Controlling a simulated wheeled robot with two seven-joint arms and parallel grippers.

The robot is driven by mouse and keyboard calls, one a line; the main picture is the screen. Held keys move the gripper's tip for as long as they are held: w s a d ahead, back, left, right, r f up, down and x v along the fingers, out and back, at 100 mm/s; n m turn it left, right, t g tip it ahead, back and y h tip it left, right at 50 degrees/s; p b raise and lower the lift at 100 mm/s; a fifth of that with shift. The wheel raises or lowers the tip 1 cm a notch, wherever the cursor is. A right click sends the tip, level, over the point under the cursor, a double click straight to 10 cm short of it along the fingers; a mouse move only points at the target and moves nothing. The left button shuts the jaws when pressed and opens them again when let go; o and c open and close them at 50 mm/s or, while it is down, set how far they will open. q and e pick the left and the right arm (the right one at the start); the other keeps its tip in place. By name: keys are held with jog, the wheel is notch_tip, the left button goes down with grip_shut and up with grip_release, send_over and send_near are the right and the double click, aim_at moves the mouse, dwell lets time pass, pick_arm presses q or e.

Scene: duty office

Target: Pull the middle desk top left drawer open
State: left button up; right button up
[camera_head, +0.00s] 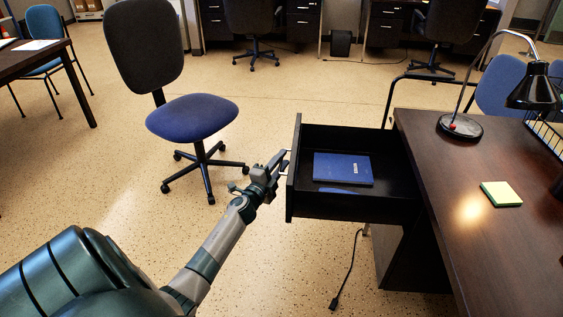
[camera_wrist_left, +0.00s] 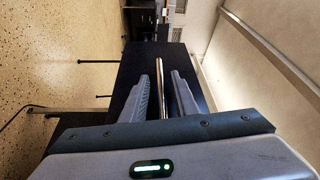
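The top left drawer (camera_head: 352,209) of the desk (camera_head: 500,255) is pulled well out, with its dark front panel (camera_head: 293,180) facing left. A blue book (camera_head: 342,169) lies inside. My left gripper (camera_head: 283,160) is at the outer side of the drawer front. In the left wrist view, its two fingers (camera_wrist_left: 168,92) stand apart on either side of the thin metallic drawer handle (camera_wrist_left: 163,80), with a dark gap showing beside it. The drawer front (camera_wrist_left: 130,88) shows behind the fingers. My right gripper is in neither view.
A blue office chair (camera_head: 192,117) stands left of the drawer. The desktop holds a black lamp (camera_head: 534,92) and a yellow-green notepad (camera_head: 501,194). A black cable (camera_head: 349,272) hangs to the floor below the drawer.

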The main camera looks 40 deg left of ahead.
pick_arm(q)
jog(key=v, duration=1.7)
jog(key=shift+s+p, duration=0.2)
jog(key=shift+p, duration=0.15)
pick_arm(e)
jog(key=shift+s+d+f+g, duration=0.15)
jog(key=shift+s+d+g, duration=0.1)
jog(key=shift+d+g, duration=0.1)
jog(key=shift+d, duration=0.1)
